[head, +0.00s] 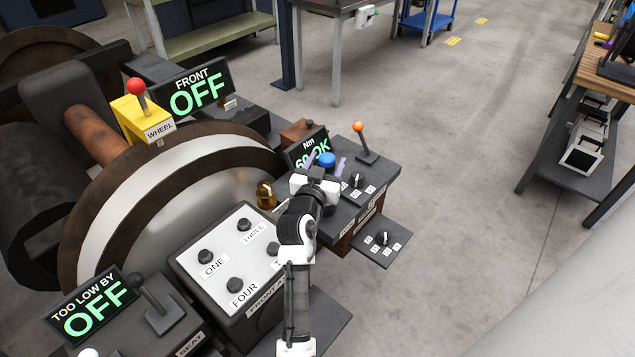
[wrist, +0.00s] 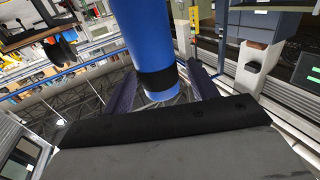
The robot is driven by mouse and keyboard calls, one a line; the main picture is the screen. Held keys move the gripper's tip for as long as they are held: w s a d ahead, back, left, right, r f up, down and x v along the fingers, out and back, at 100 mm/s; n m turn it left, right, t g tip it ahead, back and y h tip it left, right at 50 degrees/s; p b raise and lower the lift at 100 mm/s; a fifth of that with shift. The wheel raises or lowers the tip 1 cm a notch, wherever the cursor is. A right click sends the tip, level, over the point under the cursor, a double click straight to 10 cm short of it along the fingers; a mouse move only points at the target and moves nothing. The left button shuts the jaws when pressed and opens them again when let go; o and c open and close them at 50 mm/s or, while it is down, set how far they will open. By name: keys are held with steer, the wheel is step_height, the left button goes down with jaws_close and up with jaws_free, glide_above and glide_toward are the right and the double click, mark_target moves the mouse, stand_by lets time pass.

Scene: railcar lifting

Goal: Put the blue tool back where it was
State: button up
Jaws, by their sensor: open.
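The blue tool (head: 326,159) shows as a rounded blue top beside the Nm display in the head view. In the wrist view the blue tool (wrist: 142,40) is a thick blue cylinder with a black band near its end. My gripper (head: 325,163) is open, with one purple finger on each side of the tool. In the wrist view my gripper (wrist: 163,88) also shows its fingers apart around the tool. I cannot tell whether either finger touches it. My wrist hides the tool's lower part and what it rests on in the head view.
The Nm display (head: 306,148) stands close to the left of my gripper. An orange-knobbed lever (head: 361,135) and a dial (head: 356,180) are close on the right. A white button panel (head: 240,260) and a large wheel (head: 190,190) lie to the left. The floor at right is clear.

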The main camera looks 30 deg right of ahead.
steer(key=b+v, duration=0.2)
steer(key=v, duration=0.8)
steer(key=shift+b, duration=0.3)
steer(key=shift+a, duration=0.15)
